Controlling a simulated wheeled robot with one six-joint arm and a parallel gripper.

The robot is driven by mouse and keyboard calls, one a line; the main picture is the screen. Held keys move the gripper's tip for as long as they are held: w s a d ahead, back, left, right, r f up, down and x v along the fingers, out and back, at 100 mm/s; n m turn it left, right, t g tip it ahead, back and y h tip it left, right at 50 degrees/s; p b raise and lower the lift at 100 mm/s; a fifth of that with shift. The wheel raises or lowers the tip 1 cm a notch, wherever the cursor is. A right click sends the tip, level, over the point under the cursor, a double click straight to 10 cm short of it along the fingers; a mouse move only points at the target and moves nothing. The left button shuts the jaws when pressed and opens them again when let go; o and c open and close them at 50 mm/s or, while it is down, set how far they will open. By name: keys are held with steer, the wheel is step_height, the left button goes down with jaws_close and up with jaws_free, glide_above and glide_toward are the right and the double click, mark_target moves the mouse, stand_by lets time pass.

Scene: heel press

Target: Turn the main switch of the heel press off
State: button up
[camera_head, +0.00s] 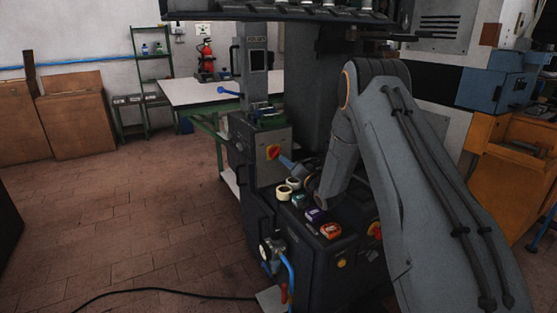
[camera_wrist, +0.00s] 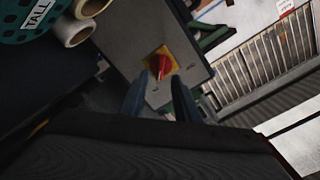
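The main switch is a red rotary knob on a yellow plate (camera_head: 272,152), on the front of a grey box (camera_head: 284,140) on the heel press. In the wrist view the red knob (camera_wrist: 163,66) is ahead of my gripper, its grip bar roughly upright in the picture. My gripper (camera_wrist: 160,80) is open, with one blue-grey fingertip on each side just below the knob. Nothing is between the fingers. I cannot tell whether they touch the plate.
Tape rolls (camera_head: 284,192) and small coloured boxes (camera_head: 331,231) lie on the press's dark ledge below my gripper. A second red-and-yellow switch (camera_head: 375,230) is lower right. A white-topped table (camera_head: 195,92) stands behind. The floor at left is clear, apart from a black cable (camera_head: 150,290).

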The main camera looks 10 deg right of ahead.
mark_target(277, 155)
steer(key=shift+x, duration=3.95)
jaws_close()
